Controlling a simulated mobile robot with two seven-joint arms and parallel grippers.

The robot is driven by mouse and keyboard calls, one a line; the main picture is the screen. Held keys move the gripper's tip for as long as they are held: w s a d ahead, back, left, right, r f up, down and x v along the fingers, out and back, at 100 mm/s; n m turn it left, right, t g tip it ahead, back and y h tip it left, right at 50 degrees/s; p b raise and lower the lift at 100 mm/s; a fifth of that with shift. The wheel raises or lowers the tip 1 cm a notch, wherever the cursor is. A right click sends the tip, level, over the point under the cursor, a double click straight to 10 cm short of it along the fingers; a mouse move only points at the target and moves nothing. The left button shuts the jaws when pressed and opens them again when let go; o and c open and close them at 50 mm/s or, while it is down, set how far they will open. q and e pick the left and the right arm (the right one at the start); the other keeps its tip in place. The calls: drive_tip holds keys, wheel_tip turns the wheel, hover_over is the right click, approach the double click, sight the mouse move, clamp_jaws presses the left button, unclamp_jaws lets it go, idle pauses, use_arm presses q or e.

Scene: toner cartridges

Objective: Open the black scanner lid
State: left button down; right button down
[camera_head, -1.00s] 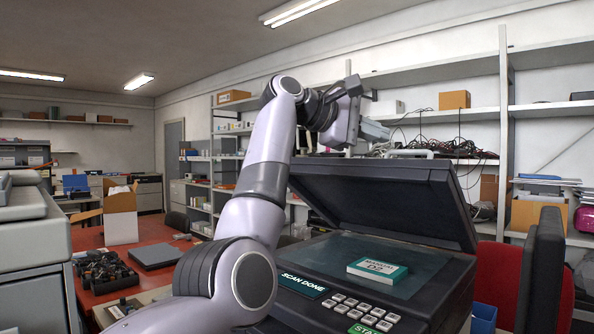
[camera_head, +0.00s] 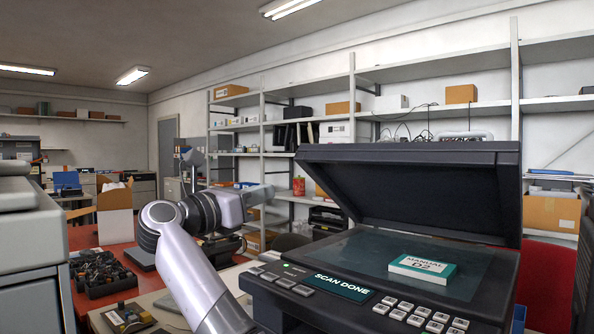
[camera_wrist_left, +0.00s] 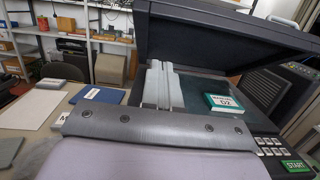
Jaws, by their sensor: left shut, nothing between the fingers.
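The black scanner lid (camera_head: 420,190) stands raised at a slant above the scanner glass (camera_head: 365,255); it also shows at the top of the left wrist view (camera_wrist_left: 225,40). A white and teal manual (camera_head: 422,268) marked D2 lies on the glass, and it shows in the left wrist view (camera_wrist_left: 223,103). My left gripper (camera_head: 266,194) is left of the raised lid, apart from it in the head view. Its fingers (camera_wrist_left: 164,86) are shut with nothing between them. My right gripper is in neither view.
The scanner's front panel has a "SCAN DONE" display (camera_head: 342,286) and several keys (camera_head: 418,316). A red table with a black tray of parts (camera_head: 103,275) and an open carton (camera_head: 115,213) is at left. Shelves line the back wall. A red chair (camera_head: 546,285) stands at right.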

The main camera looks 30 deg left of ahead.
use_arm(q)
drive_tip(key=r+p+x, duration=0.2)
drive_tip(key=p+x, duration=0.1)
drive_tip(key=x, duration=0.9)
drive_tip(key=shift+r+p, duration=0.3)
drive_tip(key=shift+r, duration=0.1)
drive_tip(key=shift+a, duration=0.1)
drive_tip(key=shift+g, duration=0.8)
drive_tip(key=w+r+p, duration=0.1)
drive_tip(key=w+r, duration=0.1)
drive_tip(key=r, duration=0.1)
drive_tip(key=w+r+p, duration=0.2)
drive_tip(key=r, duration=0.1)
drive_tip(key=w+d+r+p, duration=0.1)
drive_tip(key=w+r, duration=0.1)
drive_tip(key=r, duration=0.1)
drive_tip(key=shift+w+r+p, duration=0.3)
drive_tip(key=shift+r+p, duration=0.05)
drive_tip(key=shift+r, duration=0.05)
drive_tip(key=shift+w+d+r, duration=0.1)
drive_tip(key=shift+w+r, duration=0.95)
drive_tip(key=shift+r, duration=0.1)
